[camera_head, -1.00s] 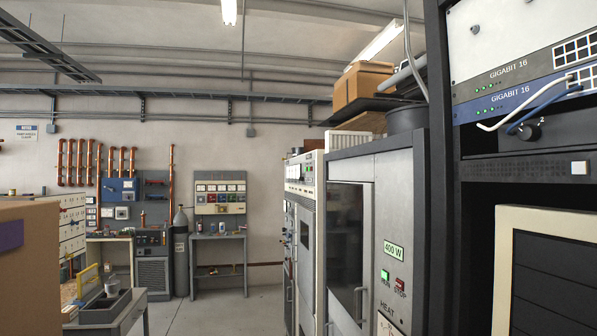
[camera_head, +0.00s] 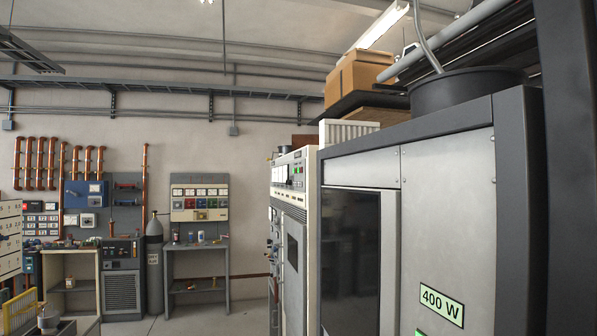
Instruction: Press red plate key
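No key marked as the red plate key can be made out in this view. A grey cabinet (camera_head: 448,215) with a green "400 W" label (camera_head: 441,304) fills the right side, and its lower front is cut off by the bottom edge. Beyond it stands a white transmitter rack (camera_head: 292,195) with small lights or keys (camera_head: 298,170) on its upper panel, too small to read. Neither of my grippers is in view.
A workbench (camera_head: 195,245) with a meter panel (camera_head: 199,203) stands at the back wall, beside a gas cylinder (camera_head: 154,260). Floor (camera_head: 205,318) is clear left of the racks. A cardboard box (camera_head: 355,78) sits on top of the racks.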

